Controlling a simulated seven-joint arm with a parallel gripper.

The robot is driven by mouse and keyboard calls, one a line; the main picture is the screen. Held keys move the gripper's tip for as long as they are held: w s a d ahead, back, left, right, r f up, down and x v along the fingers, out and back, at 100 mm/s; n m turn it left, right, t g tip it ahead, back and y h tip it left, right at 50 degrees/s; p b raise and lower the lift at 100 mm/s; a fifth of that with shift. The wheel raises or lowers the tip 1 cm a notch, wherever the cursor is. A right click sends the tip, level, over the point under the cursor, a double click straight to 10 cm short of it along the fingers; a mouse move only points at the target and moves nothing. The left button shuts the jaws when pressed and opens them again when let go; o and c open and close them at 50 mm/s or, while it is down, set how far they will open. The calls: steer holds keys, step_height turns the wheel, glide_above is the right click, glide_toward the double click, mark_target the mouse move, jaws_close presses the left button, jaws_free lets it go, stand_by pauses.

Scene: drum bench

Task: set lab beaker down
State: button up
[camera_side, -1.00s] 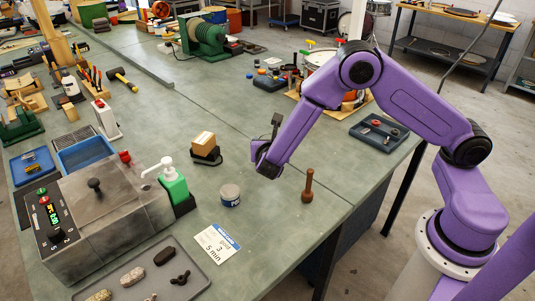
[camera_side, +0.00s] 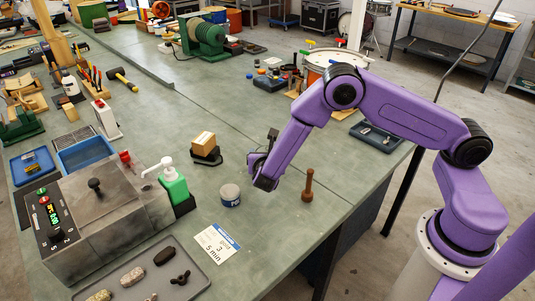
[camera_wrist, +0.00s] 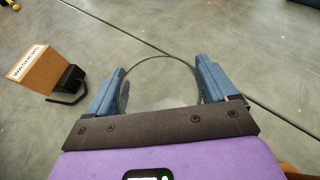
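The lab beaker (camera_wrist: 160,57) is clear glass. In the wrist view its round rim spans the gap between my blue fingers, and its sides appear to touch both of them. My gripper (camera_wrist: 160,88) looks shut on it. In the side view my gripper (camera_side: 262,178) is low over the green bench (camera_side: 270,235), between the cardboard box and the wooden pestle. The glass cannot be made out there, and whether its base touches the bench cannot be told.
A small cardboard box (camera_side: 204,140) on a black stand is left of my gripper; it also shows in the wrist view (camera_wrist: 40,68). A grey tin (camera_side: 230,195), a wooden pestle (camera_side: 308,185) and a printed card (camera_side: 216,244) are near. A green pump bottle (camera_side: 174,187) stands farther left.

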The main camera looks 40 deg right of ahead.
steer(key=shift+o, duration=0.7)
steer(key=shift+r, duration=0.15)
steer(key=v, duration=1.2)
steer(key=a+r+n+t+y, duration=0.1)
steer(key=a+r+n+y, duration=0.5)
steer(key=a+n+y, duration=0.65)
steer(key=s+a+r+n+g+y, duration=0.25)
steer(key=s+n, duration=0.25)
steer(key=n, duration=0.5)
steer(key=s+a+r+n+g+y, duration=0.1)
steer(key=s+r+n+g+y, duration=0.15)
steer(key=s+n, duration=0.5)
steer(key=s+d+n+g+h, duration=0.2)
steer(key=s+d+n+g, duration=0.35)
steer(key=s+n, duration=0.6)
steer(key=s+d+n+h, duration=0.2)
steer(key=d+n+h, duration=0.3)
steer(key=d+n, duration=1.1)
steer(key=shift+s+d+f, duration=0.15)
steer(key=shift+s+d, duration=0.15)
steer(key=shift+s, duration=0.1)
